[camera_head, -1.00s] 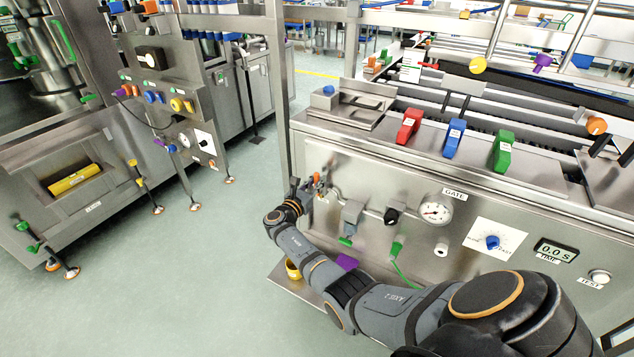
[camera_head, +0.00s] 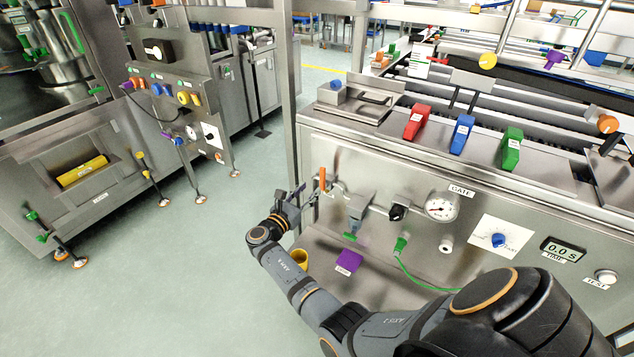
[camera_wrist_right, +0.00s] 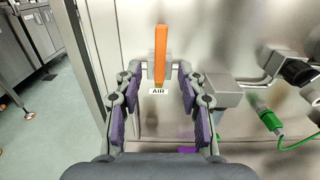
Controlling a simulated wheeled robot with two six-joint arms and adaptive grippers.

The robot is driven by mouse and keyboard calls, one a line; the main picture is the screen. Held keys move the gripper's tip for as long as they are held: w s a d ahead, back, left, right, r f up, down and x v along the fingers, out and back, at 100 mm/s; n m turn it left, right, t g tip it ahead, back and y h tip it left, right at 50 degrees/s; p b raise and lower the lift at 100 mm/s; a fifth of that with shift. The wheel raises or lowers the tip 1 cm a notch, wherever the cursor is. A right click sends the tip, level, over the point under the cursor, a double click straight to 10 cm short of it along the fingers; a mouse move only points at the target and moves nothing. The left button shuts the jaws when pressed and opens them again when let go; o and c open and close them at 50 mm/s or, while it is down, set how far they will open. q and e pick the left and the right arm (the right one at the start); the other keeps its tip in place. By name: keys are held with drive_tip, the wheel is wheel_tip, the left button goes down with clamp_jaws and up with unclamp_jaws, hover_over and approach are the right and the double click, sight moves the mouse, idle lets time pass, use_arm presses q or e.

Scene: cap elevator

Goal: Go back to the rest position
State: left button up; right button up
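My right gripper (camera_head: 298,194) is at the left end of the machine's front panel (camera_head: 420,265). In the right wrist view my right gripper (camera_wrist_right: 160,108) has its two purple-padded fingers spread apart with nothing between them. Beyond them is an upright orange lever (camera_wrist_right: 160,55) above a label reading AIR (camera_wrist_right: 158,91). The orange lever also shows in the head view (camera_head: 323,179), just right of the fingertips, and looks apart from them. My left gripper is not in view.
Right of the lever are a black knob (camera_head: 397,212), a gauge (camera_head: 440,208) and a green connector (camera_head: 402,245) with a cable. Open floor (camera_head: 180,280) lies to the left.

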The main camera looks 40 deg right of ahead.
drive_tip(key=v, duration=0.3)
idle(0.5)
drive_tip(key=s+a+f+m+g+y+p, duration=0.1)
drive_tip(key=s+f+m+y, duration=0.3)
drive_tip(key=f, duration=0.6)
drive_tip(key=s+a+f+g+y+p, duration=0.1)
drive_tip(key=s+f+y+p, duration=0.1)
drive_tip(key=s+f, duration=0.65)
drive_tip(key=s+a+f+m+g+y+p, duration=0.15)
drive_tip(key=s+f+y, duration=0.25)
drive_tip(key=f, duration=0.7)
drive_tip(key=s+a+f+m+y+p, duration=0.1)
drive_tip(key=s+f+m, duration=0.3)
drive_tip(key=s, duration=0.7)
drive_tip(key=s+f+m+g+y+p, duration=0.1)
drive_tip(key=s+f+m+y, duration=0.2)
drive_tip(key=s+m, duration=0.4)
drive_tip(key=s+a+f+m+g+y+p, duration=0.1)
drive_tip(key=s+f+m, duration=0.4)
drive_tip(key=s, duration=0.9)
drive_tip(key=shift+s+a+m+y, duration=0.3)
drive_tip(key=shift+s+m+y, duration=0.1)
drive_tip(key=shift+m, duration=0.15)
